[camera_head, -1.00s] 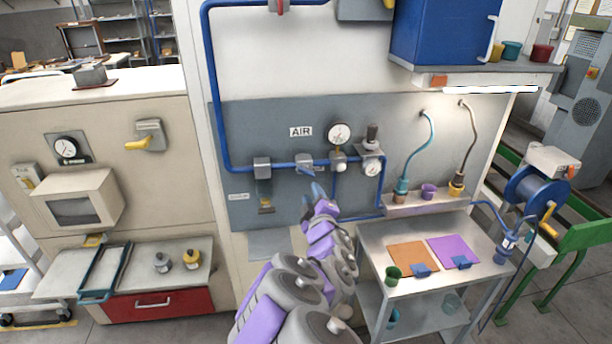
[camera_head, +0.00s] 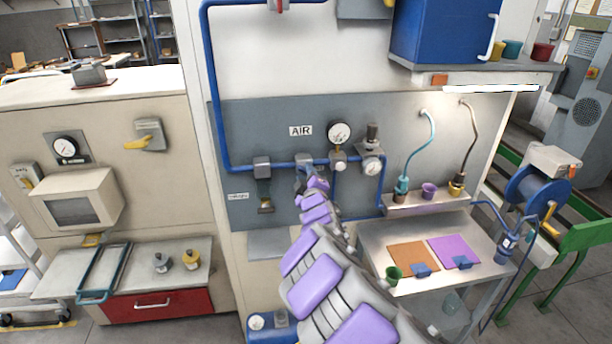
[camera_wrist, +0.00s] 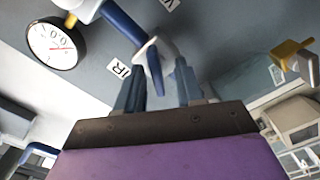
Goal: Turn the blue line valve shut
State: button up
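The blue line valve sits on the horizontal blue pipe (camera_head: 235,167) under the AIR sign, in the middle of the grey panel. In the head view my gripper (camera_head: 303,170) covers most of the valve. In the wrist view the valve's blue lever (camera_wrist: 155,70) hangs from a pale hub (camera_wrist: 147,48). My gripper (camera_wrist: 159,88) is open, with one finger on each side of the lever. A gap shows beside the lever, and contact with either finger cannot be made out.
A pressure gauge (camera_head: 339,133) and a regulator (camera_head: 372,160) stand right of the valve. A filter unit (camera_head: 263,183) hangs to its left. Below right is a metal table (camera_head: 375,240) with coloured mats. The panel below the filter has a small grey shelf (camera_head: 275,243).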

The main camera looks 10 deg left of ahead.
jog(key=shift+w, duration=0.3)
jog(key=shift+c, duration=0.3)
grip_shut()
